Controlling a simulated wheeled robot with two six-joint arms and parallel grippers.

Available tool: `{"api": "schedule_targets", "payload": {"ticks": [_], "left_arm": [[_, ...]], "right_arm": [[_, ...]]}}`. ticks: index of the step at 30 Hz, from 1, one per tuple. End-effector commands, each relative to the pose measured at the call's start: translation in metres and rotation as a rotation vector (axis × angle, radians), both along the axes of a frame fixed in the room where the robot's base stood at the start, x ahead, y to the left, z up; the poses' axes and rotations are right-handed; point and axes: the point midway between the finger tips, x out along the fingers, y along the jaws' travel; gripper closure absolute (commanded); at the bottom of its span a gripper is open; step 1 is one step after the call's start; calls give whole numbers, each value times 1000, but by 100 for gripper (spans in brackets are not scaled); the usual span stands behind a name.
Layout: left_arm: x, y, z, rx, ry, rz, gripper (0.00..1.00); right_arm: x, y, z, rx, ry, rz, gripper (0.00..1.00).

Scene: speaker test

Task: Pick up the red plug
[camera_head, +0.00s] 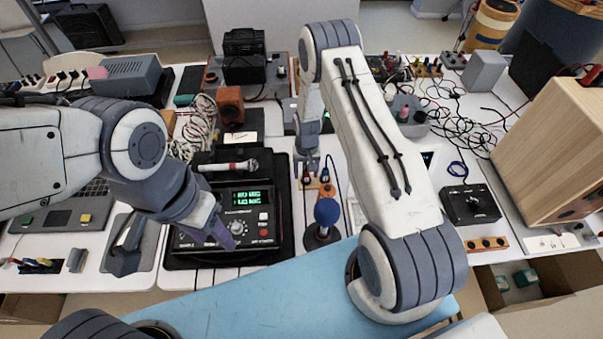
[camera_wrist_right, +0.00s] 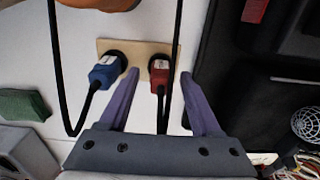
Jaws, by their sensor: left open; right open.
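The red plug (camera_wrist_right: 159,74) stands in a socket of a small tan plate (camera_wrist_right: 140,49) in the right wrist view, its black cord running toward my gripper. My right gripper (camera_wrist_right: 158,77) is open, with one purple finger on each side of the red plug. I cannot tell whether either finger touches it. A blue plug (camera_wrist_right: 104,72) sits in the other socket, just outside the left finger. In the head view my right gripper (camera_head: 305,170) hangs over the plate area, where the red plug is small. My left gripper (camera_head: 217,234) is open and empty over the black device.
A black device (camera_head: 240,213) with green displays and a microphone (camera_head: 228,166) lie left of the plate. A blue-topped round object (camera_head: 326,212) stands in front of it. Black cords loop beside the plugs. A wooden speaker cabinet (camera_head: 556,145) stands at the right.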

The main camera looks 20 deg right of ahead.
Motion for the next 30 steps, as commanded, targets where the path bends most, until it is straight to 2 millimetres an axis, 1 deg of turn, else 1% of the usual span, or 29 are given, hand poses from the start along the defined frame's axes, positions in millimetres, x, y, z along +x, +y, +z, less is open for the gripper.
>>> {"api": "schedule_targets", "payload": {"ticks": [3, 8, 11, 12, 13, 14, 24, 26, 30], "left_arm": [[0, 0, 1, 0, 0, 0, 50], [0, 0, 0, 0, 0, 0, 50], [0, 0, 0, 0, 0, 0, 50], [0, 0, 0, 0, 0, 0, 50], [0, 0, 0, 0, 0, 0, 50], [0, 0, 0, 0, 0, 0, 50], [0, 0, 0, 0, 0, 0, 50], [0, 0, -1, 0, 0, 0, 50], [0, 0, -6, 0, 0, 0, 50]], "right_arm": [[0, 1, -4, 0, 0, 2, 35], [1, 2, -4, 0, 0, 3, 35], [1, 2, -3, 0, 0, 3, 70], [1, 2, -3, 0, 0, 3, 85], [1, 2, -3, 0, 0, 4, 96], [1, 2, -3, 0, 0, 4, 100], [1, 3, -2, 0, -1, 4, 100], [1, 2, 1, 0, -1, 4, 100], [2, 2, 14, -1, -2, 4, 100]]}}
